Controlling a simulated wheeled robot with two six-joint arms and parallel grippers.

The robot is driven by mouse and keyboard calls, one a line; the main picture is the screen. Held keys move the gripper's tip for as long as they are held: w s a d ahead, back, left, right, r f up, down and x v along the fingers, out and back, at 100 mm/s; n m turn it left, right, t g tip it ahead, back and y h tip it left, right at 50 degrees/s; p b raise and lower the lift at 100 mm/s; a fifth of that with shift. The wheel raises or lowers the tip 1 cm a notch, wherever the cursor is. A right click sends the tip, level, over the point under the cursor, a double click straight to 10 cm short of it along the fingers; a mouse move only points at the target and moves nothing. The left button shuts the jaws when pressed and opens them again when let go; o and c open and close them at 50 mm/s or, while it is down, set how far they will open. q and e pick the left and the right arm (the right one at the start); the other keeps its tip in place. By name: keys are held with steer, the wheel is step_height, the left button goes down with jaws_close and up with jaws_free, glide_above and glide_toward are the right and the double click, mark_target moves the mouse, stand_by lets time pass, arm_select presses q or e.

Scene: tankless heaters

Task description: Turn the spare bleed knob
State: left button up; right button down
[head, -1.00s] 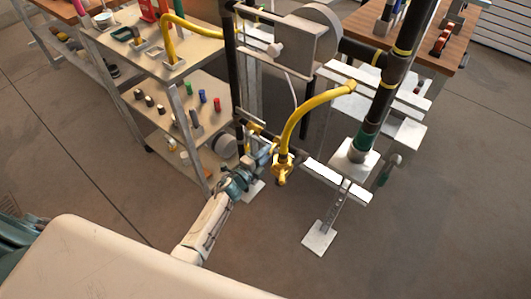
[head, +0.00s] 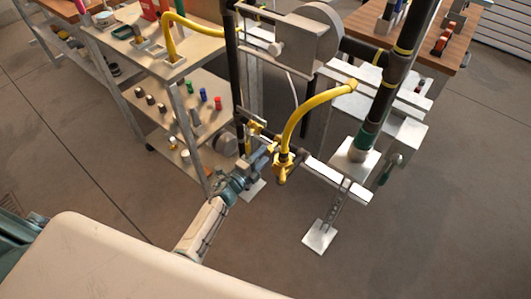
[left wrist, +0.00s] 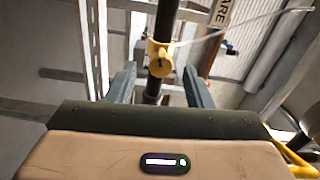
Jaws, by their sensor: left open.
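The yellow bleed knob (left wrist: 160,60) sits on a dark pipe in the left wrist view, beyond and between my fingertips. A partly cut-off tag ending in "ARE" (left wrist: 222,12) is above and to the right of it. In the head view a small yellow fitting (head: 253,127) shows on the pipe just above my gripper; I take it to be the same knob. My left gripper (left wrist: 160,84) is open, with one finger on each side of the pipe in the picture. It also shows low at the pipework in the head view (head: 264,152). No contact with the knob is visible.
A yellow hose (head: 310,105) curves down to a yellow valve (head: 284,163) just right of my gripper. A shelf cart (head: 175,90) with small parts stands left. A steel foot plate (head: 319,237) rests on the floor at right. The floor in front is clear.

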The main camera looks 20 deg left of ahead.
arm_select(q)
steer(key=v, duration=0.8)
arm_select(e)
steer(key=shift+w+r, duration=0.2)
steer(key=shift+r, duration=0.45)
arm_select(q)
steer(key=shift+s+r, duration=0.1)
steer(key=shift+s, duration=0.05)
arm_select(e)
steer(key=shift+s+f, duration=0.2)
arm_select(q)
steer(key=shift+a, duration=0.1)
